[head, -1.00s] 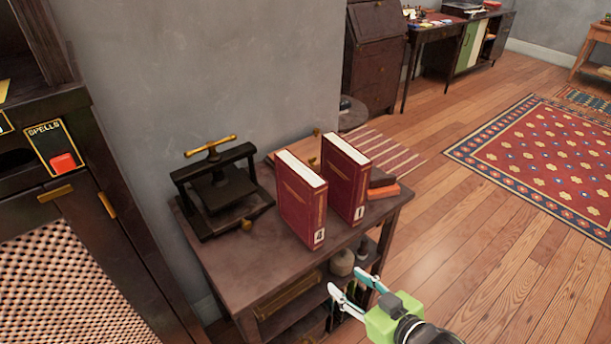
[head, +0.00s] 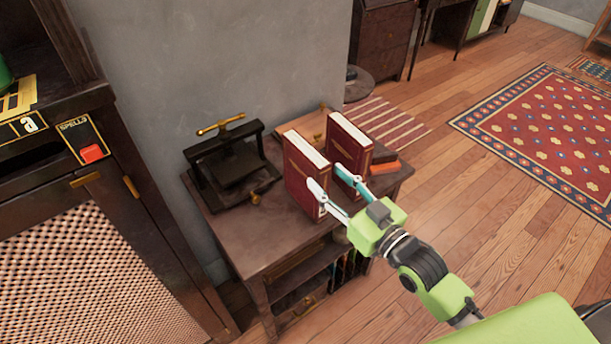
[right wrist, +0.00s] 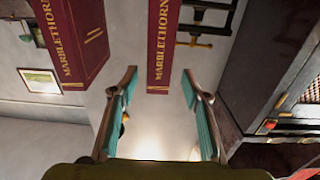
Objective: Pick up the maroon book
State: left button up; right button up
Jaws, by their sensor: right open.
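Two maroon books stand upright side by side on a small dark table (head: 245,243): a left book (head: 300,176) and a right book (head: 347,137). My right gripper (head: 330,180) is open and empty in front of them, fingers pointing at the spines. One finger overlaps the left book's spine; the other shows by the gap between the books. In the right wrist view the left book's spine (right wrist: 163,45) lines up between the fingertips, and the right book (right wrist: 68,40) is outside them. I cannot tell whether the fingers reach past the spine. My left gripper is not in view.
A black press (head: 225,165) stands on the table to the left. A dark cabinet (head: 120,200) is at the left. Open floor and a patterned rug (head: 545,135) are on the right.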

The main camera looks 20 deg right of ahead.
aim_at(315, 166)
jog(key=shift+p+x, duration=0.45)
jog(key=shift+x, duration=2.45)
jog(key=shift+d+f, duration=0.1)
jog(key=shift+f, duration=0.05)
grip_shut()
jog(key=shift+r, duration=0.2)
